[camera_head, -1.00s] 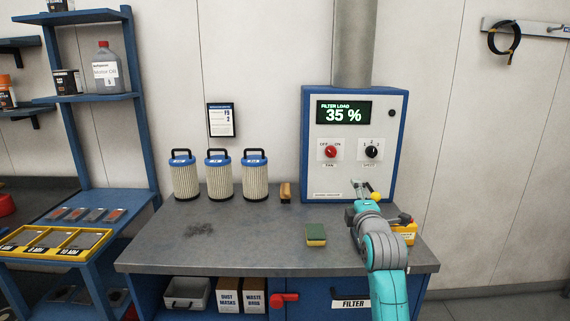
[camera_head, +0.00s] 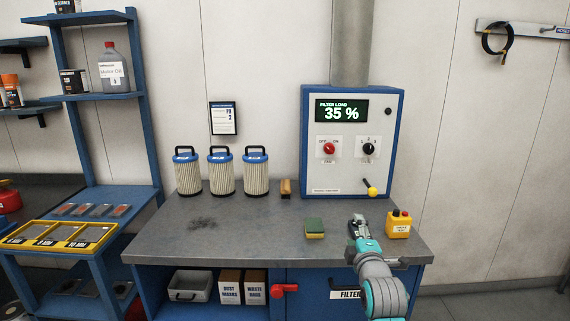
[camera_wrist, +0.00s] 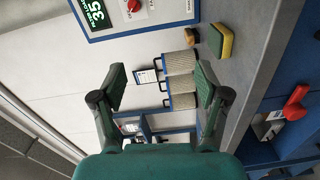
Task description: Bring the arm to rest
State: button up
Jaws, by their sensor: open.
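My gripper (camera_head: 357,222) is over the right part of the grey workbench (camera_head: 260,225), in front of the control box, at the end of my teal and grey arm. In the wrist view my gripper (camera_wrist: 161,85) shows its two dark fingers spread wide apart with nothing between them. The wrist picture is turned sideways and looks across the bench toward the filters and wall. A green and yellow sponge (camera_head: 315,228) lies on the bench just left of my gripper, apart from it. It also shows in the wrist view (camera_wrist: 220,40).
The control box (camera_head: 350,180) reads 35 % and has a yellow-knobbed lever (camera_head: 371,188). A yellow button box (camera_head: 398,226) stands right of my gripper. Three filters (camera_head: 221,175) and a brush (camera_head: 286,188) stand toward the back. The left front of the bench is open, with a dark smudge.

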jog(key=s+f+m, duration=0.4)
jog(key=s+f, duration=1)
jog(key=f, duration=0.2)
jog(key=s+f+m+g, duration=0.1)
jog(key=s+f+m, duration=0.1)
jog(key=s+f, duration=0.5)
jog(key=s+f+m+g, duration=0.1)
jog(key=s+f+m, duration=0.1)
jog(key=s, duration=0.8)
jog(key=s+r+m, duration=0.2)
jog(key=s+m, duration=0.2)
jog(key=s, duration=1.2)
jog(key=s+r+m+g, duration=0.1)
jog(key=s+r+m, duration=0.2)
jog(key=s, duration=1.4)
jog(key=shift+a+m, duration=0.25)
jog(key=shift+m, duration=0.55)
jog(key=shift+r, duration=0.1)
